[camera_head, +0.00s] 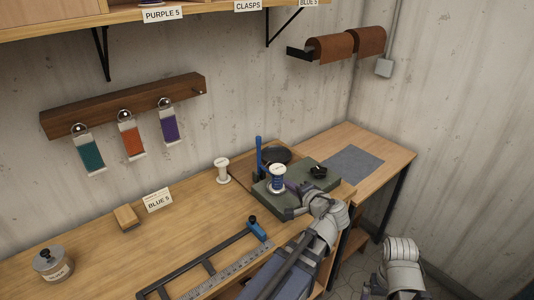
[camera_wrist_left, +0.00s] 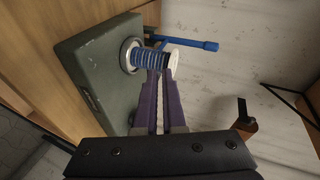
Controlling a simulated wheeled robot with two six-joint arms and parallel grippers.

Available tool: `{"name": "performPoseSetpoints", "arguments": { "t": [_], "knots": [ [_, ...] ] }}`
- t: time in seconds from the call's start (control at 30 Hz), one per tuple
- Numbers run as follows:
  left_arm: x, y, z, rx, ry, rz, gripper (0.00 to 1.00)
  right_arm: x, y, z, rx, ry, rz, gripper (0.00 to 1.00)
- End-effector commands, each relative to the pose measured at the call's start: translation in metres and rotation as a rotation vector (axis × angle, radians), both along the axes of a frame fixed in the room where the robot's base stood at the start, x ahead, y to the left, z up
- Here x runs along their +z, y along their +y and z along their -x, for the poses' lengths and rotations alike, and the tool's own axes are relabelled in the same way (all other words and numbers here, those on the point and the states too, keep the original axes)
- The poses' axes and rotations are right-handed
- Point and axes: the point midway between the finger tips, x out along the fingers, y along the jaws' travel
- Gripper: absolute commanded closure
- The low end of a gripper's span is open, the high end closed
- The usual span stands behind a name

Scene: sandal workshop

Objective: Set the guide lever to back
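The blue guide lever (camera_head: 259,153) stands nearly upright at the back left of a green machine box (camera_head: 304,180). In the left wrist view the lever (camera_wrist_left: 196,44) reaches out past a spool of blue thread (camera_wrist_left: 147,56). This spool (camera_head: 277,178) stands on the box in front of the lever. My left gripper (camera_head: 291,189) is over the box, just right of the spool in the head view. In the wrist view its purple fingers (camera_wrist_left: 163,72) are close together, with nothing seen between them. They overlap the spool; I cannot tell whether they touch it.
A black knob (camera_head: 318,171) and a black disc (camera_head: 278,155) are near the lever. A white spool (camera_head: 222,170) stands left of the box. A ruler fixture (camera_head: 228,270) lies in front. The grey mat (camera_head: 354,160) at right is clear.

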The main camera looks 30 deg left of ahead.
Motion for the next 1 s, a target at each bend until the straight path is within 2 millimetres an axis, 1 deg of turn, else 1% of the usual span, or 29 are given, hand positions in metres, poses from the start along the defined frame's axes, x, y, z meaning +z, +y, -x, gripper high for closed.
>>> {"name": "performPoseSetpoints", "arguments": {
  "t": [0.03,0.13,0.23,0.37,0.53,0.83,0.93,1.0],
  "knots": [
    [0.005,0.007,-0.009,-0.020,-0.017,-0.071,1.00,-0.009,-0.001,0.004,0.001,-0.002,0.001,0.00],
    [0.024,0.016,-0.022,-0.058,-0.042,-0.194,1.00,-0.015,-0.003,0.008,0.003,-0.007,0.004,0.00],
    [0.037,0.019,-0.030,-0.088,-0.054,-0.284,1.00,-0.019,-0.003,0.011,0.003,-0.012,0.004,0.00],
    [0.047,0.021,-0.036,-0.110,-0.060,-0.351,1.00,-0.022,-0.004,0.012,0.005,-0.014,0.005,0.00],
    [0.052,0.021,-0.039,-0.122,-0.061,-0.381,1.00,-0.022,-0.004,0.013,0.005,-0.015,0.006,0.00],
    [0.052,0.022,-0.039,-0.121,-0.061,-0.380,1.00,-0.022,-0.004,0.013,0.005,-0.014,0.005,0.00],
    [0.052,0.026,-0.043,-0.119,-0.062,-0.379,1.00,-0.022,-0.004,0.013,0.005,-0.014,0.005,0.00],
    [0.052,0.033,-0.048,-0.117,-0.061,-0.379,1.00,-0.022,-0.004,0.013,0.005,-0.014,0.005,0.00]
  ]
}}
